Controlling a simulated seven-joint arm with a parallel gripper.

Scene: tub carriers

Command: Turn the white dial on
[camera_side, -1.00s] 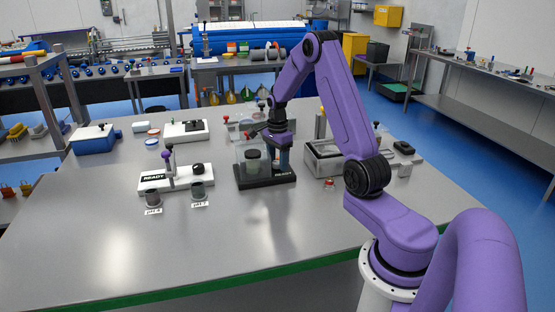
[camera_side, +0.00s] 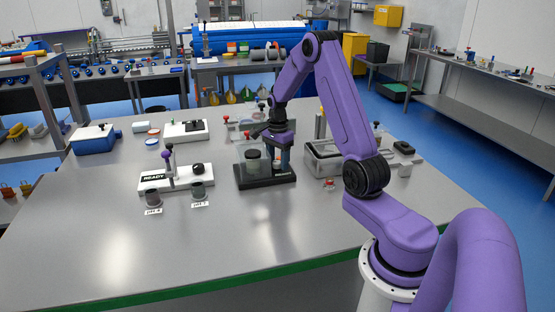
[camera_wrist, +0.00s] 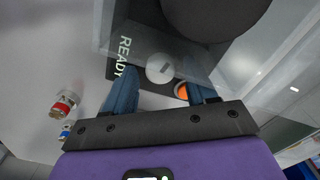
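The white dial (camera_wrist: 160,68) is a small round knob with a dark mark, on the dark base beside the READY label (camera_wrist: 124,57) in the wrist view. My gripper (camera_wrist: 162,82) is open, with one blue finger on each side of the dial's near side. I cannot tell whether the fingers touch it. In the side view, my gripper (camera_side: 284,158) points down at the front right of the dark-based device (camera_side: 262,182), which has a clear enclosure. The dial cannot be made out there.
An orange round part (camera_wrist: 183,91) lies beside the right finger. A small red-and-white item (camera_side: 329,184) stands right of the device. A metal tray (camera_side: 322,168) is behind it. A white READY device (camera_side: 172,182) with two cups stands left. The front table is clear.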

